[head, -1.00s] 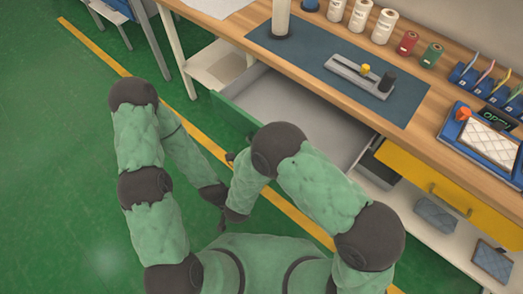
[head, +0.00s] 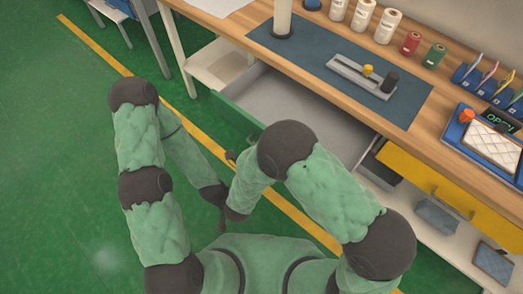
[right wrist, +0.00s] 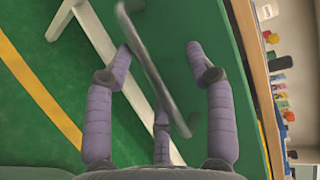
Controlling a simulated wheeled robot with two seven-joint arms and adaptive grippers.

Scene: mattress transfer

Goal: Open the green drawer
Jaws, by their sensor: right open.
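The green drawer (head: 236,117) under the workbench is pulled out, and its grey, empty-looking interior (head: 285,105) shows in the head view. My right arm covers part of its front. In the right wrist view, the green drawer front (right wrist: 185,25) carries a grey bar handle (right wrist: 155,75). My right gripper (right wrist: 160,55) is open, with its purple fingers on either side of the handle; I cannot tell whether they touch it. My left gripper (head: 212,195) is low in front of my body, close to my right wrist, and its fingers are unclear.
A yellow drawer (head: 425,180) is to the right under the wooden benchtop (head: 250,42). The top holds a blue mat (head: 310,62), thread spools (head: 387,26) and a tray with a quilted pad (head: 490,142). Green floor with a yellow line (head: 100,55) is clear at left.

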